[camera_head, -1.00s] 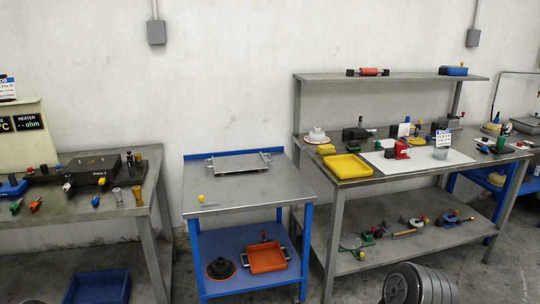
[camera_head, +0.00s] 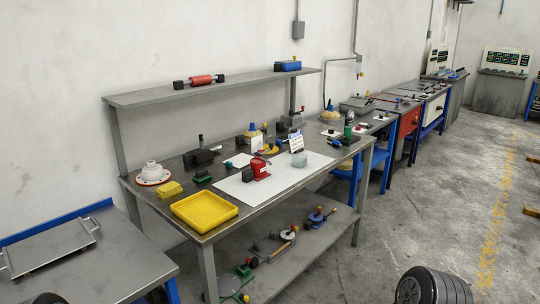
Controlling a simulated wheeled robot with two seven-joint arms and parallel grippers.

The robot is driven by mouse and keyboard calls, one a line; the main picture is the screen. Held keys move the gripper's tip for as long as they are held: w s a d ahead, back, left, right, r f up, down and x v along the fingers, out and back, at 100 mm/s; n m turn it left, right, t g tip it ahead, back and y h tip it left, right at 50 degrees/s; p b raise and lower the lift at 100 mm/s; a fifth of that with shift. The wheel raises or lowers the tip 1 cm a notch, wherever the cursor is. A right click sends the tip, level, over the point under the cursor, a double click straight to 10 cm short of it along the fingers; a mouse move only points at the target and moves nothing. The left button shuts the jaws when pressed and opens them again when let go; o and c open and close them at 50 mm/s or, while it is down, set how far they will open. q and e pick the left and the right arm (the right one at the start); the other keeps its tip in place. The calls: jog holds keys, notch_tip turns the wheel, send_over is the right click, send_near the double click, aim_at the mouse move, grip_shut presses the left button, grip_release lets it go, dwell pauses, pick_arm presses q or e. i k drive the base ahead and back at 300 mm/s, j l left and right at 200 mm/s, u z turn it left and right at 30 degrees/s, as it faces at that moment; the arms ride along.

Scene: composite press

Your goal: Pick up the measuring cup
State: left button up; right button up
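A small pale grey, cup-like object (camera_head: 299,159) stands on the white sheet (camera_head: 318,164) on the workbench. It may be the measuring cup, but it is too small to be sure. It is beside a small sign (camera_head: 296,142) and to the right of a red device (camera_head: 260,167). Neither of my grippers is in view. Only dark rounded parts, likely of my own arms, show at the bottom edge.
A yellow tray (camera_head: 204,212) and yellow block (camera_head: 169,190) lie at the bench's left end. A raised shelf (camera_head: 240,86) runs behind. A blue-framed table (camera_head: 128,262) stands at lower left. Open concrete floor (camera_head: 450,190) lies to the right.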

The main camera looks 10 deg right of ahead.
aim_at(299, 160)
jog(key=i+l+z, duration=0.15)
jog(key=i+z, duration=1)
jog(key=i+u, duration=0.1)
jog(key=i, duration=1.3)
